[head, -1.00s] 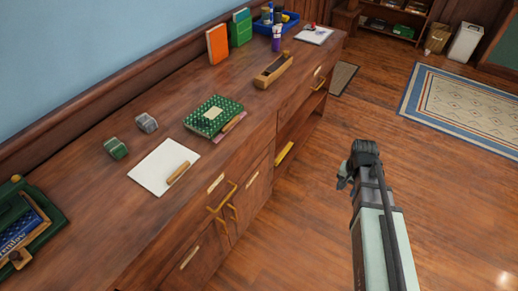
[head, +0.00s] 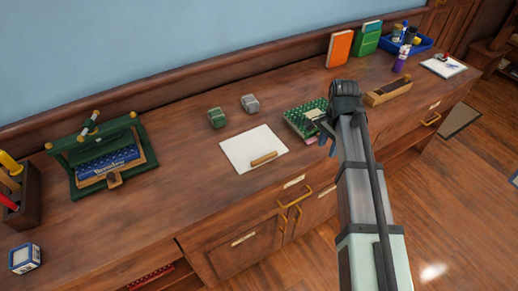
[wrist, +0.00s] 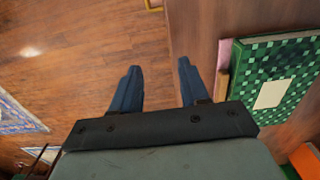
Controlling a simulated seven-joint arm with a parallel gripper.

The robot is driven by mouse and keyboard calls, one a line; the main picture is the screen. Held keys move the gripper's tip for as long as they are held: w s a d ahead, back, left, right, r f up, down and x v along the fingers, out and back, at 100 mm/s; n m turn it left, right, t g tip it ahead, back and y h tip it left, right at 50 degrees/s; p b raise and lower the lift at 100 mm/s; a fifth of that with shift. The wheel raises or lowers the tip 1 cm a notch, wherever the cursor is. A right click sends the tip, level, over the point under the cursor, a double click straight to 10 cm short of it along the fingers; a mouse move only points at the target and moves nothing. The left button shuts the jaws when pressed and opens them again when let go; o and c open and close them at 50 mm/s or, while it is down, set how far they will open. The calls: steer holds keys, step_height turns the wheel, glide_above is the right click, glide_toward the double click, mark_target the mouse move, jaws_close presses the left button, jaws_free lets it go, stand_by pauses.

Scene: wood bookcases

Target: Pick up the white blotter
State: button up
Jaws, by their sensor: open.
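A flat white sheet, which looks like the white blotter (head: 240,149), lies on the wooden cabinet top. A small tan wooden piece (head: 264,158) rests on its lower right part. My gripper (head: 325,135) is to the right of the sheet, in front of a green patterned book (head: 294,118) that it partly hides. In the wrist view my gripper (wrist: 158,70) is open and empty, with wooden floor and the cabinet edge beyond its blue fingers. The sheet is not in the wrist view.
A green box (head: 217,118) and a grey box (head: 250,103) stand behind the sheet. A green stand (head: 68,170) is at left. A wooden box (head: 388,91), a blue tray (head: 424,43) and another white sheet (head: 455,70) are at right. Bare wood lies left of the sheet.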

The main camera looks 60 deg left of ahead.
steer(key=s+a+r, duration=0.4)
steer(key=s+a, duration=0.1)
steer(key=s, duration=0.2)
steer(key=s+a+r, duration=0.5)
steer(key=s+a, duration=0.1)
steer(key=s, duration=0.1)
glide_above(271, 154)
steer(key=f, duration=0.8)
steer(key=shift+w+a+f, duration=0.25)
steer(key=shift+f, duration=0.15)
steer(key=shift+s+d+f, duration=0.15)
steer(key=shift+f, duration=1.2)
steer(key=shift+s+d+f, duration=0.1)
steer(key=shift+f, duration=1.2)
jaws_close()
